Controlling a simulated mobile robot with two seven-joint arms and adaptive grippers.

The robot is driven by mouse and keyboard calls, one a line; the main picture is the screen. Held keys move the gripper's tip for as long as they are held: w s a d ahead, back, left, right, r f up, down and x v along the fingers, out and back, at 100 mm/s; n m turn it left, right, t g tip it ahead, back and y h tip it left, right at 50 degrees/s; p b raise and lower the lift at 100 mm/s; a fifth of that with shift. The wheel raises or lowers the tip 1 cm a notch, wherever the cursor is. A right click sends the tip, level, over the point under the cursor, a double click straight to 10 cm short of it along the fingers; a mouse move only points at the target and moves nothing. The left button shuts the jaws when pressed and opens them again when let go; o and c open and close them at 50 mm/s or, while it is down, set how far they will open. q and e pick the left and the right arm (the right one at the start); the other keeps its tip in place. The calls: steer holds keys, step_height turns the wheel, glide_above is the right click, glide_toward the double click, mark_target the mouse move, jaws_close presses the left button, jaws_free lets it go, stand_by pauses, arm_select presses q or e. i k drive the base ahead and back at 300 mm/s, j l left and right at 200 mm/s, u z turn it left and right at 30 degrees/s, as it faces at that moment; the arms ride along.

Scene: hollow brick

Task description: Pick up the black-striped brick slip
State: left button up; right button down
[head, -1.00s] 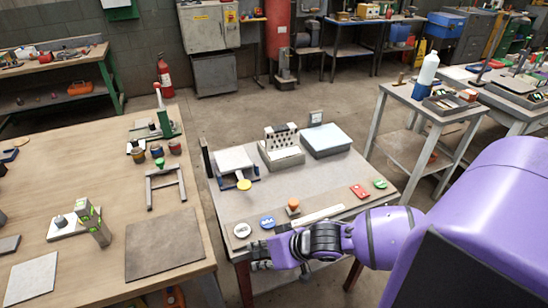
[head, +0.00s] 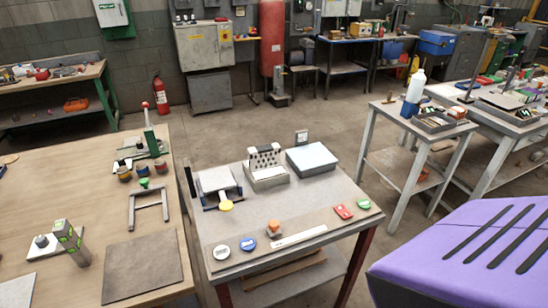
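I cannot pick out a black-striped brick slip for sure. On the small grey table (head: 230,262) stands a pale holder (head: 267,172) with a black-and-white patterned upright part, too small to read clearly. A long white strip (head: 299,237) lies near the table's front edge. On the right bench, a tray (head: 440,122) holds small pieces with dark parts, and I cannot tell what they are. Neither of my grippers is in view. Only a purple part of my own body shows at the lower right.
A wooden table (head: 90,185) stands left. A blue-and-white bottle (head: 414,92) stands right. Floor between tables is free.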

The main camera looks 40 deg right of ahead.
mark_target(268, 156)
steer(key=k+l, duration=0.1)
steer(key=l, duration=0.45)
steer(key=k+l, duration=0.1)
steer(key=l, duration=0.4)
steer(key=k+l+z, duration=0.1)
steer(key=l, duration=0.45)
steer(key=k+l, duration=0.1)
steer(key=l, duration=0.45)
